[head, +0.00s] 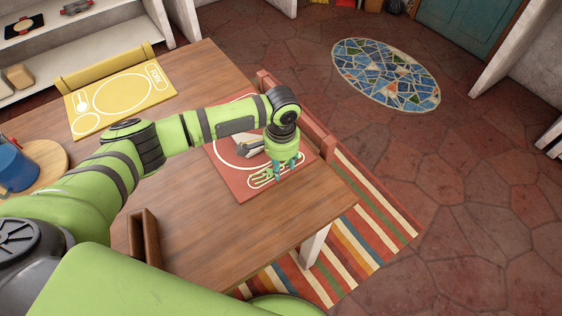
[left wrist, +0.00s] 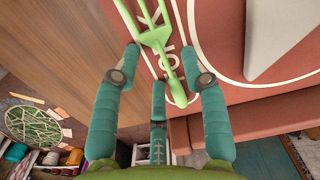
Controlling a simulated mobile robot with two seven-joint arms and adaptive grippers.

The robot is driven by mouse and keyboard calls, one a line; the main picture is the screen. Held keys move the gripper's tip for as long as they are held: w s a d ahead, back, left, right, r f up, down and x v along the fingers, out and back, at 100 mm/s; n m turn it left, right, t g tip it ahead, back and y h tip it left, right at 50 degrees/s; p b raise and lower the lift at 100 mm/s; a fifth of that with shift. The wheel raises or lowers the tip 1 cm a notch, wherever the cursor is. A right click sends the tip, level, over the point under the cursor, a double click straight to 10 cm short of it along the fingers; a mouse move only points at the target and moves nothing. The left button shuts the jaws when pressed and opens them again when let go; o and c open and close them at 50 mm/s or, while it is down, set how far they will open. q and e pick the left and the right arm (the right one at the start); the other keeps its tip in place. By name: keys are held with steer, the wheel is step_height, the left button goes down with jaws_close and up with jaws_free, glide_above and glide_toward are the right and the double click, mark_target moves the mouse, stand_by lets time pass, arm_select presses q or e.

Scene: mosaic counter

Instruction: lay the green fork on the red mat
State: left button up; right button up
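The green fork (head: 264,178) lies on the red mat (head: 246,193), over the white printed cutlery outline at the mat's near edge. In the left wrist view the fork (left wrist: 154,38) shows with its tines toward the top and its handle end between my fingers. The mat (left wrist: 215,45) with white printed letters is under it there. My left gripper (head: 284,172) is just above the mat beside the fork. Its teal fingers (left wrist: 165,65) are spread apart around the handle and do not appear to press on it. My right gripper is not in view.
A pale grey object (head: 248,145) lies on the red mat, partly hidden by my arm. A yellow mat (head: 125,112) lies farther left. A blue pot (head: 16,166) stands on a round board, and a brown holder (head: 146,238) is near my arm. Bare wood (head: 200,230) lies between.

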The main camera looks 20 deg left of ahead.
arm_select(q)
steer(key=shift+r, duration=0.15)
step_height(320, 180, up, 12)
steer(key=shift+b, duration=0.4)
stand_by(0.4)
